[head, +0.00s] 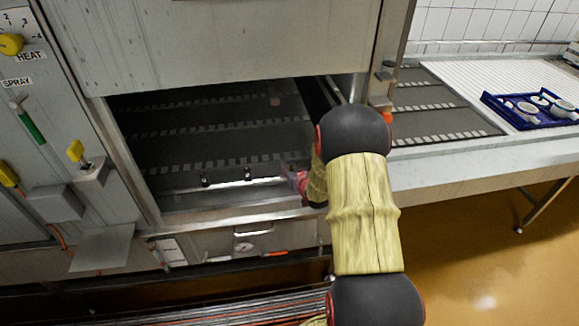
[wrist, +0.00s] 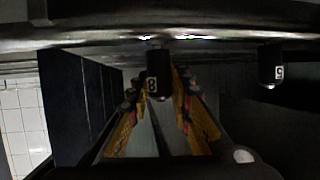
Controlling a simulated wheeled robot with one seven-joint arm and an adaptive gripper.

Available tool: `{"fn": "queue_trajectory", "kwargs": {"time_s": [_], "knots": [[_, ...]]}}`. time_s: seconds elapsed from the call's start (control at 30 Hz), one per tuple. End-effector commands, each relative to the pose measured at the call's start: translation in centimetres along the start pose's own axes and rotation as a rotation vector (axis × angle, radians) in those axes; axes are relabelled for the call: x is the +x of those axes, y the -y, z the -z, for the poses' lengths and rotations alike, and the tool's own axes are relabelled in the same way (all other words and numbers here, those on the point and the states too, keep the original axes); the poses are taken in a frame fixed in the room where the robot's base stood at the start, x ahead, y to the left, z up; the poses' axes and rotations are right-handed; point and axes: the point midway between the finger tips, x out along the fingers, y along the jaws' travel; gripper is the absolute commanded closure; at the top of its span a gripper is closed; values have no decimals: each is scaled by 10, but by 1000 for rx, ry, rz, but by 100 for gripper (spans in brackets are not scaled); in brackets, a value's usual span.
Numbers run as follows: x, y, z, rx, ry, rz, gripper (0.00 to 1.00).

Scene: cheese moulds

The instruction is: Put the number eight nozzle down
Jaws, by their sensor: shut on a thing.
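The number eight nozzle (wrist: 153,63) is a small dark cylinder with a white "8" label. In the wrist view it hangs upright just under a metal pipe (wrist: 90,36), its top appearing to meet the pipe; I cannot tell if it is joined to it. My gripper (wrist: 159,88) is shut on this nozzle, with its orange-and-black fingers on both sides. In the head view my gripper (head: 293,179) reaches into the machine's opening at the right end of the pipe (head: 232,184); the held nozzle is hidden there.
A nozzle labelled 5 (wrist: 270,65) hangs from the pipe to the right. The raised machine hood (head: 210,40) is above the opening, with a dark belt (head: 200,125) inside. A blue tray (head: 500,113) with white-and-blue pieces stands on the right-hand white surface.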

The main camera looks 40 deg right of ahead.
Motion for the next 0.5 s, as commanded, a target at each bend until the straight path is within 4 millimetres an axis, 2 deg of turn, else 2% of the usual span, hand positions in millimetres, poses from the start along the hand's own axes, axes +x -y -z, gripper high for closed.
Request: {"fn": "queue_trajectory", "kwargs": {"time_s": [0.07,0.1,0.37,0.5], "knots": [[0,0,0,0,-1,0,99],[0,0,0,0,0,0,77],[0,0,1,0,0,0,63],[0,0,1,0,0,0,61]]}}
